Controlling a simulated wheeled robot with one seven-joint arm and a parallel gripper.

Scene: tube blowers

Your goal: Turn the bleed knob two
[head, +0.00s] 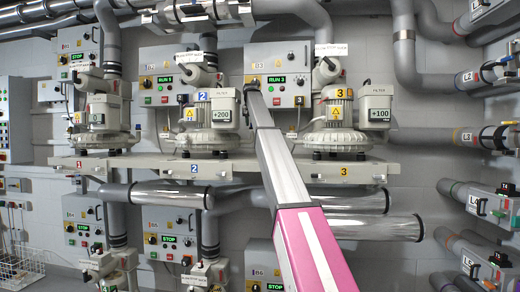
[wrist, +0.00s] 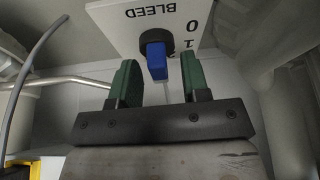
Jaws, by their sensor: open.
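In the wrist view the bleed knob (wrist: 157,58) is a blue grip on a round black base, mounted on a white plate (wrist: 120,17). The plate reads BLEED upside down, with 0 and 1 beside the knob; lower marks are partly hidden by a green finger. The blue grip points down in the picture, towards my gripper. My gripper (wrist: 160,82) is open, its two green fingers apart to either side of the blue grip's near end, with visible gaps. In the head view my gripper end (head: 250,84) is small, by the left part of the RUN 3 panel; the knob cannot be made out there.
Blower 3 (head: 338,125) stands right of my arm and blower 2 (head: 212,125) left of it, on a pale shelf (head: 240,170). Thick grey pipes (head: 404,50) run at right. In the wrist view a grey cable (wrist: 28,75) passes at left.

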